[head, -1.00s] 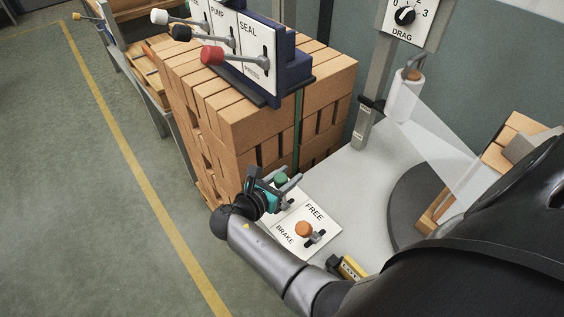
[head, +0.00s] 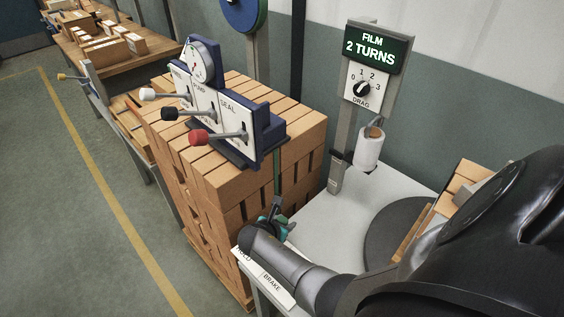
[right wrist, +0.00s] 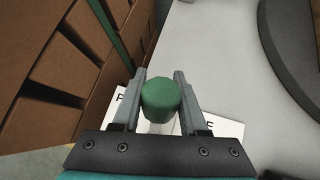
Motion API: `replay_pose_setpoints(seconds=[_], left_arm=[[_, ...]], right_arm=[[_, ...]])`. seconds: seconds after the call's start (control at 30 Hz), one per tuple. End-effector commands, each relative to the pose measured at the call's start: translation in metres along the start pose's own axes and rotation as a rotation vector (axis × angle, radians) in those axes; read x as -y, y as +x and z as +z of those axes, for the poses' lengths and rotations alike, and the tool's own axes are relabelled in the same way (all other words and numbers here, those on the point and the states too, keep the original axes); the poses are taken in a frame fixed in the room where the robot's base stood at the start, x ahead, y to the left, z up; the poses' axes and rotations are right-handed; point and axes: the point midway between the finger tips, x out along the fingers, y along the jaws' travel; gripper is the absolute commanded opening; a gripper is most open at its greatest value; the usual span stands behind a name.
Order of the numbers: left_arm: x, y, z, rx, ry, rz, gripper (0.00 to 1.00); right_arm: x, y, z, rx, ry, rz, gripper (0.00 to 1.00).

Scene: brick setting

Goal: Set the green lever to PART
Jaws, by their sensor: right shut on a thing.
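The green lever's round knob (right wrist: 161,98) sits between the two fingers of my right gripper in the right wrist view, and the gripper is shut on it. In the head view my right gripper (head: 276,208) is beside the brick stack, and the green knob cannot be made out there. The white label plate (head: 272,285) under my right arm shows BRAKE, and the rest is mostly covered. In the right wrist view a white plate (right wrist: 229,129) shows behind the fingers, its letters mostly hidden. I cannot read the lever's setting. My left gripper is not in view.
A brick stack (head: 230,190) stands close left of my gripper. Behind are white, black and red (head: 199,137) levers on a panel. A post holds a FILM 2 TURNS sign (head: 371,47), the DRAG dial (head: 362,88) and a film roll (head: 368,148). A dark turntable (head: 395,235) lies right.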

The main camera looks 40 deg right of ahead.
Motion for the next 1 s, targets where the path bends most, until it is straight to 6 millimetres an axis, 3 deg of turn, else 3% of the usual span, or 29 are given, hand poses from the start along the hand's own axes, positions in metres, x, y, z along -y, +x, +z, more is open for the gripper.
replay_pose_setpoints(seconds=[0.57, 0.6, 0.83, 1.0], left_arm=[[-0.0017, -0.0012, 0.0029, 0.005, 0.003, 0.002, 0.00], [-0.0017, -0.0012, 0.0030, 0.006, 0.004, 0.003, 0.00], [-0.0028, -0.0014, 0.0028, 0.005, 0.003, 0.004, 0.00], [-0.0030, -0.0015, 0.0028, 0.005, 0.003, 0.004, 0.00]], right_arm=[[0.0058, 0.0052, -0.0052, -0.005, -0.014, -0.008, 0.00], [0.0058, 0.0051, -0.0055, -0.005, -0.014, -0.008, 0.44], [0.0042, 0.0046, -0.0039, -0.003, -0.010, -0.005, 0.70], [0.0033, 0.0044, -0.0027, -0.002, -0.008, -0.004, 0.72]])
